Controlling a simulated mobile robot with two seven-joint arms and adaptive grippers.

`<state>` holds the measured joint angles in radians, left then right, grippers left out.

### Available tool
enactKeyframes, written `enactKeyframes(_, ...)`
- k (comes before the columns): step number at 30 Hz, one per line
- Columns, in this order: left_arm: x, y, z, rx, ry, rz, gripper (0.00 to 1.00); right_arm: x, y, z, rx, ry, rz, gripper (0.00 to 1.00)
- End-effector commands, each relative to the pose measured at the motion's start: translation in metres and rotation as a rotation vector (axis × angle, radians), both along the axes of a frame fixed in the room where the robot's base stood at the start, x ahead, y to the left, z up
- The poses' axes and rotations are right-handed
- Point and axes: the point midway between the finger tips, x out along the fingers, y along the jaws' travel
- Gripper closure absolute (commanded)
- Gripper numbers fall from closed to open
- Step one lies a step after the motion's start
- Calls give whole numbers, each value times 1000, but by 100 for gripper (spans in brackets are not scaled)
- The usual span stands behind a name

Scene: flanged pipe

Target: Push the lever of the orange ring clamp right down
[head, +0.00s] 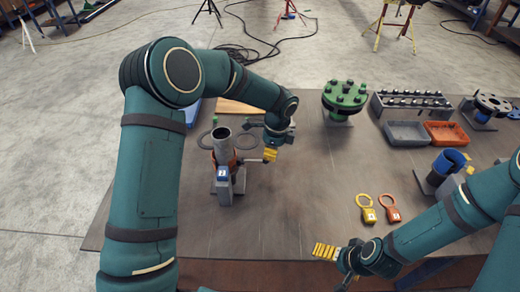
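A grey upright pipe (222,146) stands in a holder at the left of the table. The orange ring clamp (226,160) is around the pipe, low down and partly hidden by the blue tag block in front. A thin lever (251,160) sticks out from the clamp to the right, roughly level. My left gripper (270,154) is at the lever's outer end, its yellow fingertips close together and looking shut. I cannot tell whether they touch the lever. My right gripper (326,251) is low over the table's front edge, away from the pipe; its finger opening does not show clearly.
A blue numbered block (223,173) is at the pipe's front. Yellow (366,207) and orange (389,207) ring tags lie right of centre. A green flange (344,98), a grey tray (407,133), an orange tray (446,134) and a blue pipe part (448,166) stand further right. The table's middle is clear.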

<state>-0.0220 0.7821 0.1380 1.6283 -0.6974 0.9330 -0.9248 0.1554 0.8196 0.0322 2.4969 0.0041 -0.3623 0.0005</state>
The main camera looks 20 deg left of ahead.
Motion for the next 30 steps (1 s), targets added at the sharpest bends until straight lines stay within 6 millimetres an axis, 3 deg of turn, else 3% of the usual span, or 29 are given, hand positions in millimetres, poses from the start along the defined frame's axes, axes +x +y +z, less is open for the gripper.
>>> enactKeyframes(9, 1, -7, 64, -2, -5, 0, 100, 0, 0, 0, 0, 0, 0, 0)
enactKeyframes(15, 1, -10, 95, -1, -3, 0, 100, 0, 0, 0, 0, 0, 0, 0)
enactKeyframes(21, 1, -11, 108, -1, -2, 0, 100, 0, 0, 0, 0, 0, 0, 0)
enactKeyframes(30, 1, -11, 108, -1, -2, 0, 100, 0, 0, 0, 0, 0, 0, 0)
